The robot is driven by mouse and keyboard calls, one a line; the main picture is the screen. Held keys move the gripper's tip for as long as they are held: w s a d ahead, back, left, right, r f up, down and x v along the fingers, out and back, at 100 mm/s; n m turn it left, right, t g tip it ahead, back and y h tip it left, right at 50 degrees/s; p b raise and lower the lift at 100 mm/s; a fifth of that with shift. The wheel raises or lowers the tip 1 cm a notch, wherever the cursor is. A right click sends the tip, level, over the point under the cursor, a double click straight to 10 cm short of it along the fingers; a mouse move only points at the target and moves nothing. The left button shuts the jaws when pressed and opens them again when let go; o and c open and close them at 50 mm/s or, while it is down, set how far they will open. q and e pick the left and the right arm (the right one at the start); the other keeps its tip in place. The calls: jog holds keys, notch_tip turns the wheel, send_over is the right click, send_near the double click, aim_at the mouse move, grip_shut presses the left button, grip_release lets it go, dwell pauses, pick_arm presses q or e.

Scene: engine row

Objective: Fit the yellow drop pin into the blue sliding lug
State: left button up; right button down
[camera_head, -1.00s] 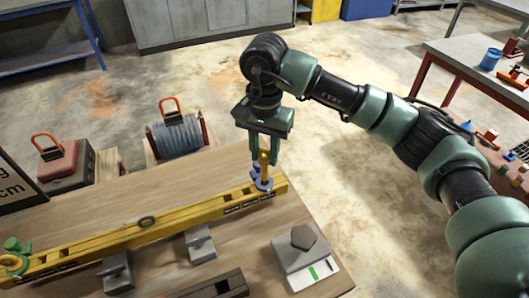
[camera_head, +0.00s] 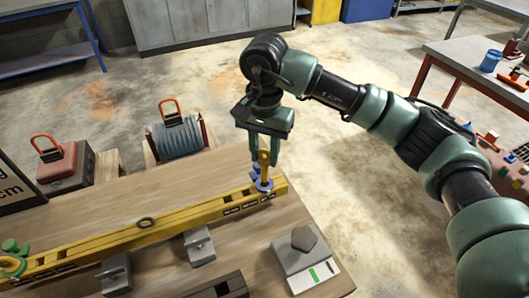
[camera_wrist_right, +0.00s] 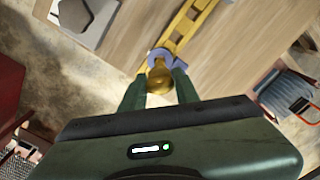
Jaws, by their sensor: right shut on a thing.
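The yellow drop pin (camera_head: 264,158) is upright between the fingers of my right gripper (camera_head: 263,150), which is shut on it. The blue sliding lug (camera_head: 264,186) sits at the right end of the long yellow beam (camera_head: 190,211). The pin's lower end is right at the lug in the head view; I cannot tell how far it is inside. In the right wrist view the pin's rounded yellow head (camera_wrist_right: 160,79) shows between the fingertips, with the blue lug (camera_wrist_right: 181,64) just beyond it. My left gripper is not in view.
The beam lies across a wooden table (camera_head: 175,182), with grey blocks (camera_head: 200,246) beside it. A grey scale (camera_head: 304,262) with a dark weight stands near the table's right edge. A green fitting (camera_head: 12,247) is at the beam's left end.

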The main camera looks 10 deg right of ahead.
aim_at(264, 179)
jog(key=shift+f+b, duration=3.5)
jog(key=shift+f, duration=0.35)
jog(key=c, duration=1)
grip_release()
jog(key=shift+o, duration=0.2)
notch_tip(264, 179, up, 8)
jog(key=shift+b, duration=0.6)
